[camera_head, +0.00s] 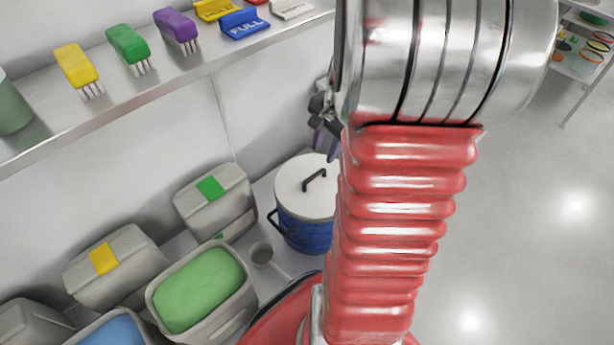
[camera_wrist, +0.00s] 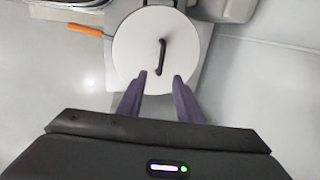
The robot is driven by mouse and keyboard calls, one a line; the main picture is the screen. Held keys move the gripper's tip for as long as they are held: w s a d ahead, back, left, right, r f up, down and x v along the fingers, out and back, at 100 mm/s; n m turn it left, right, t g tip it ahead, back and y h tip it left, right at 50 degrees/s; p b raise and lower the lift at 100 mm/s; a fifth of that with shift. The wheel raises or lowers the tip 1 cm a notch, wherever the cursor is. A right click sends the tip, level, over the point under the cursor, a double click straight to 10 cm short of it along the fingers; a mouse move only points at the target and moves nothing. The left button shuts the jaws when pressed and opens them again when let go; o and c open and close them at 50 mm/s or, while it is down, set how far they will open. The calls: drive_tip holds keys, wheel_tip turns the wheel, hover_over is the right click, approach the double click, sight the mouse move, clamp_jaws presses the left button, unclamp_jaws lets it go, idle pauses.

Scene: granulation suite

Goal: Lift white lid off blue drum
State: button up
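The blue drum (camera_head: 305,234) stands on the counter in the head view, left of my red arm, which hides its right side. Its white lid (camera_head: 293,188) sits on top with a dark bar handle (camera_head: 315,180). In the wrist view the round lid (camera_wrist: 133,50) is seen from above and its handle (camera_wrist: 161,57) lies ahead of and between my fingertips. My gripper (camera_wrist: 161,78) is open and empty, its two purple fingers apart. In the head view my gripper (camera_head: 325,135) shows partly behind the arm, above the drum. I cannot tell its exact height over the lid.
A grey scoop (camera_head: 262,254) lies beside the drum. A bin of green material (camera_head: 200,287) and grey bins with green (camera_head: 210,188) and yellow (camera_head: 104,259) labels stand to the left. A shelf (camera_head: 150,98) with brushes runs above. An orange handle (camera_wrist: 85,30) lies near the lid.

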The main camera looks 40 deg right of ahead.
hover_over(314, 176)
drive_tip(key=s, duration=0.2)
wheel_tip(314, 176, down, 8)
drive_tip(key=shift+w+d+f, duration=0.2)
drive_tip(key=shift+w, duration=0.05)
idle(0.4)
drive_tip(key=shift+w+a+f, duration=0.1)
drive_tip(key=shift+w+f, duration=0.15)
drive_tip(key=shift+f, duration=0.6)
drive_tip(key=shift+w+f, duration=0.2)
drive_tip(key=shift+f, duration=0.6)
drive_tip(key=shift+w+a+f, duration=0.1)
drive_tip(key=shift+w+f, duration=0.15)
drive_tip(key=shift+f, duration=0.6)
clamp_jaws()
